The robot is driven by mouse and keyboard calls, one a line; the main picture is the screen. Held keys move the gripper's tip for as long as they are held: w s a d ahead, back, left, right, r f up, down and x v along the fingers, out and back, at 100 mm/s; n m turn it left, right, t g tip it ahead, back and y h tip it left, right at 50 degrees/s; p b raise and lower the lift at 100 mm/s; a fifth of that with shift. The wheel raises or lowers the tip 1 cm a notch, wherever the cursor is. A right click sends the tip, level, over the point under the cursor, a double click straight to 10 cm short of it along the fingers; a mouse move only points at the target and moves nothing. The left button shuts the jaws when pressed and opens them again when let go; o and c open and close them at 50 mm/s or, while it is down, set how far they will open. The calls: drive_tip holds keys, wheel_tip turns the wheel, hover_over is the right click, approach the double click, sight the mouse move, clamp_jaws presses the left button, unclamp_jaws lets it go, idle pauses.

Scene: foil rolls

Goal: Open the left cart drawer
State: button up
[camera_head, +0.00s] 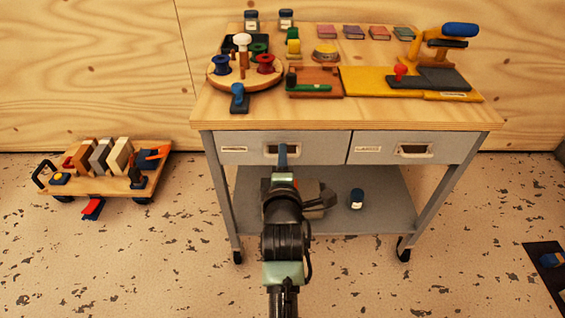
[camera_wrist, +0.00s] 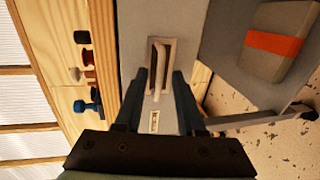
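The cart (camera_head: 218,185) has two grey drawers side by side under its wooden top. The left drawer (camera_head: 240,156) looks shut, its front in line with the right drawer (camera_head: 365,158). Its pale recessed handle (camera_head: 270,151) is partly hidden behind my gripper (camera_head: 282,152). In the wrist view, my gripper (camera_wrist: 159,74) is open, one finger on each side of the drawer handle (camera_wrist: 161,62). The fingers look apart from the handle; whether the tips reach around it cannot be told. The drawer's small label (camera_wrist: 154,121) shows between the fingers.
Spools (camera_head: 265,64), a yellow press stand (camera_head: 365,81) and small boxes crowd the cart top. The lower shelf (camera_head: 385,200) holds a dark blue jar (camera_head: 356,198) and a case with an orange band (camera_wrist: 274,43). A wooden dolly (camera_head: 100,184) stands at left. Floor before the cart is clear.

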drive_tip(key=shift+w, duration=0.1)
clamp_jaws()
idle(1.4)
